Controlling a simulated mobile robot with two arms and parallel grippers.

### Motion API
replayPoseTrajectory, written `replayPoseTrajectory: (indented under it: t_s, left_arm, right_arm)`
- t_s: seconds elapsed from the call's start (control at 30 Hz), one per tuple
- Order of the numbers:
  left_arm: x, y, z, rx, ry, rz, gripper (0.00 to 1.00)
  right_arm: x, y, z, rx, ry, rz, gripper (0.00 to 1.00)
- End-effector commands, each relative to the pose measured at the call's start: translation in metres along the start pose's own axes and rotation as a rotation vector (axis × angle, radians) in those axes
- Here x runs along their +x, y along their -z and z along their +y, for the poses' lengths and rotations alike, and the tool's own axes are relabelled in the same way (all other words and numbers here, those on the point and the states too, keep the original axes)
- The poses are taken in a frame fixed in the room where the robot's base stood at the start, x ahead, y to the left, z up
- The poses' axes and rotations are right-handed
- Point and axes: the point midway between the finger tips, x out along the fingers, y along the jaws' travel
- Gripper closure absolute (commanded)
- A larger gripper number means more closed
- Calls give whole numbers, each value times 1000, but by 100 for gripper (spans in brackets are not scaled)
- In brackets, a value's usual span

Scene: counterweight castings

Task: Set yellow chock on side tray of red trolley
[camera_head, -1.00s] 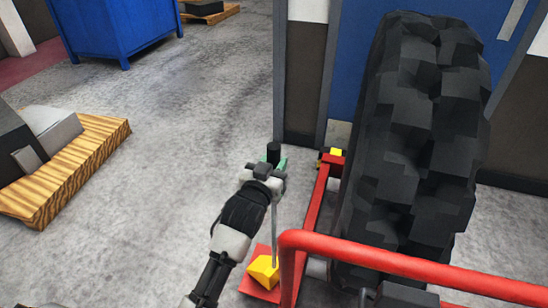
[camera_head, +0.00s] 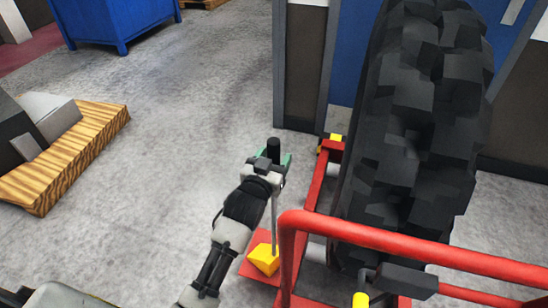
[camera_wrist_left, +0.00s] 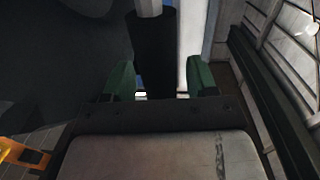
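The yellow chock (camera_head: 263,258) rests on the red side tray (camera_head: 256,271), at the left side of the red trolley (camera_head: 315,190). A thin upright rod (camera_head: 275,225) rises from the chock to a black grip (camera_head: 273,148). My left gripper (camera_head: 273,160) has green fingers on either side of this grip. In the left wrist view, the black grip (camera_wrist_left: 153,50) stands between the fingers, with a gap visible at its right, so the gripper looks open around it. My right gripper is not in view.
A large black tyre (camera_head: 425,130) stands on the trolley. A red rail (camera_head: 400,245) crosses the front. A second yellow piece (camera_head: 335,138) is at the trolley's far corner. A wooden pallet (camera_head: 40,190) lies at left, a blue cabinet (camera_head: 115,20) behind. The floor between is clear.

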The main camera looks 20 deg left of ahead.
Motion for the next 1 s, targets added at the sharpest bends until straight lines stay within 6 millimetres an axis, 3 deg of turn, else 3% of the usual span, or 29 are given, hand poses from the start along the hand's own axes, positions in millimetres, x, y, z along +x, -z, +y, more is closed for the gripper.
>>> replayPoseTrajectory:
  t_s: [0.27,0.7,1.0]
  left_arm:
    - [-5,2,0,0,0,0,42]
    - [-92,2,0,0,0,-2,42]
    - [-119,2,0,0,1,1,42]
  right_arm:
    - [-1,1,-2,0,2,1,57]
    - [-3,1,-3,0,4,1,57]
    - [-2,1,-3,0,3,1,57]
